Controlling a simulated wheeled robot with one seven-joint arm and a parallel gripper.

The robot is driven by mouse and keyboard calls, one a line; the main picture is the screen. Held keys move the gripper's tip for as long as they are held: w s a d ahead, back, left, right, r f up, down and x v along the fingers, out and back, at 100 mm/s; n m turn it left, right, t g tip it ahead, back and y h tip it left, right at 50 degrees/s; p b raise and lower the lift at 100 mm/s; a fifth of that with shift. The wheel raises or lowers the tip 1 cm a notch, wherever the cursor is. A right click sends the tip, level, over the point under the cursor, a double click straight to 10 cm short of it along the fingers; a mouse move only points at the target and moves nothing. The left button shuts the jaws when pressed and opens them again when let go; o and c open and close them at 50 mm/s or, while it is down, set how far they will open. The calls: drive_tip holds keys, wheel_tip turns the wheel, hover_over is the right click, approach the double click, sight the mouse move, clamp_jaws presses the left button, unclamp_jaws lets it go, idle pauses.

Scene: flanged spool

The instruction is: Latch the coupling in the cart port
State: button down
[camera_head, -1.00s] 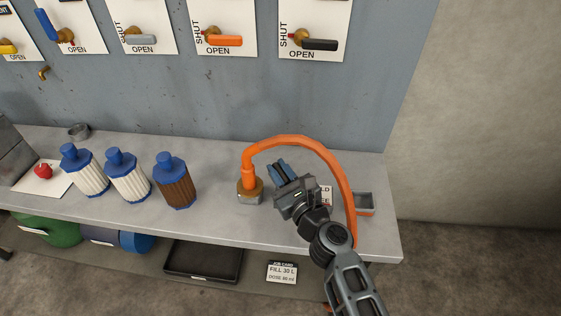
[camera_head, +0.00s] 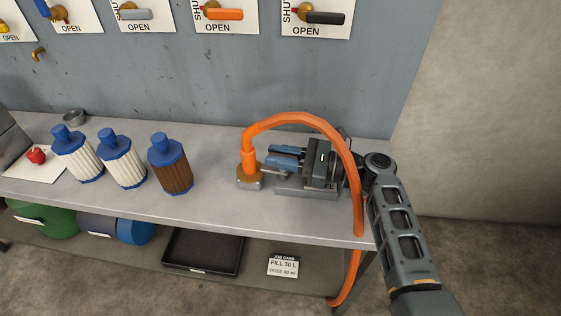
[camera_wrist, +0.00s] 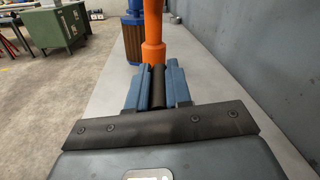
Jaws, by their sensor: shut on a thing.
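The orange coupling (camera_head: 249,158) stands upright on a brass fitting (camera_head: 250,181) on the bench, with its orange hose arching from its top to the right. I take the brass fitting to be the cart port; whether the coupling is latched cannot be told. My gripper (camera_head: 284,157) lies level just right of the coupling, its blue fingers pointing left at it. In the wrist view, the fingers (camera_wrist: 157,75) are closed on a dark bar (camera_wrist: 158,92), with the orange coupling (camera_wrist: 153,38) directly beyond. How the bar joins the coupling is hidden.
A brown filter (camera_head: 169,165) and two white filters (camera_head: 121,160) with blue caps stand left of the coupling. The hose (camera_head: 350,180) passes in front of my wrist and over the bench's front edge. Valve levers (camera_head: 224,14) are on the wall panel behind. Bare bench (camera_head: 215,195) lies in front.

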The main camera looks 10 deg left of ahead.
drive_tip(key=shift+n+g+b, duration=0.4)
drive_tip(key=shift+n+g, duration=0.2)
drive_tip(key=shift+g, duration=0.2)
drive_tip(key=shift+r+g, duration=0.1)
drive_tip(key=shift+g, duration=0.2)
drive_tip(key=c, duration=1.1)
unclamp_jaws()
drive_tip(key=shift+o, duration=0.2)
drive_tip(key=shift+s+d+b, duration=0.15)
drive_tip(key=shift+d+b, duration=0.25)
drive_tip(key=shift+d, duration=3.5)
